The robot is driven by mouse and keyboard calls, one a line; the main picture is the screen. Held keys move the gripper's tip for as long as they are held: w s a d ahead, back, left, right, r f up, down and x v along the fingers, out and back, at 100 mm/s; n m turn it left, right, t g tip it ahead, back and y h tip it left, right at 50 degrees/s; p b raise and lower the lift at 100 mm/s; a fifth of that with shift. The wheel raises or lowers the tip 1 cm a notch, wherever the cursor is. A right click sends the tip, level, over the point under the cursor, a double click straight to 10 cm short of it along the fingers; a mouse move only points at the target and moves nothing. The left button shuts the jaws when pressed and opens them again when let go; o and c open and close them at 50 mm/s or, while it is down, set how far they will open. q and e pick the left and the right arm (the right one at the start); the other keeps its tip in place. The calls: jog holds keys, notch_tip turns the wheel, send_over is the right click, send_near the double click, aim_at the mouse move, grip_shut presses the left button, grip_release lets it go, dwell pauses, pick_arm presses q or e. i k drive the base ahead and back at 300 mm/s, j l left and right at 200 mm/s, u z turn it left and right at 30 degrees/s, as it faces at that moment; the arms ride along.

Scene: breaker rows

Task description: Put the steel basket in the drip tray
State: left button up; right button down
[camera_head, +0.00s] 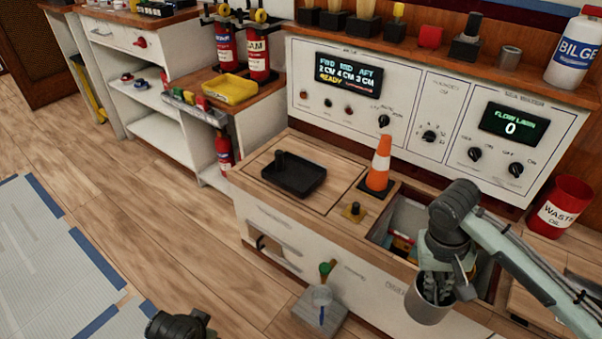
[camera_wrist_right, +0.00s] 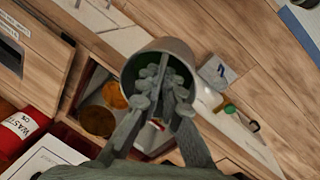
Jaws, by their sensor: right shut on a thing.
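The steel basket (camera_head: 428,311) is a grey open cylinder at the lower right of the head view. My right gripper (camera_head: 436,284) is shut on it, with the fingers at its mouth. In the wrist view the basket (camera_wrist_right: 150,58) shows beyond the fingertips (camera_wrist_right: 163,88), which partly hide its inside. It hangs in front of the open compartment in the counter. A black tray (camera_head: 310,184), likely the drip tray, lies on the wooden counter to the left, with a dark upright knob at its back left. A dark part of my left arm shows at the bottom edge; its fingers are unclear.
An orange cone (camera_head: 380,165) stands between the black tray and the open compartment (camera_head: 408,218). A red waste bin (camera_head: 560,208) stands at right. A yellow tray (camera_head: 230,89) sits on the far cabinet.

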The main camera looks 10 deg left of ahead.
aim_at(295, 176)
jog(key=i+j+z, duration=0.35)
jog(key=j, duration=0.85)
jog(key=i+j+z, duration=0.3)
jog(key=j, duration=0.95)
jog(key=j+z, duration=0.35)
jog(key=j, duration=0.9)
jog(key=i+j+z, duration=0.1)
jog(key=i+j, duration=0.3)
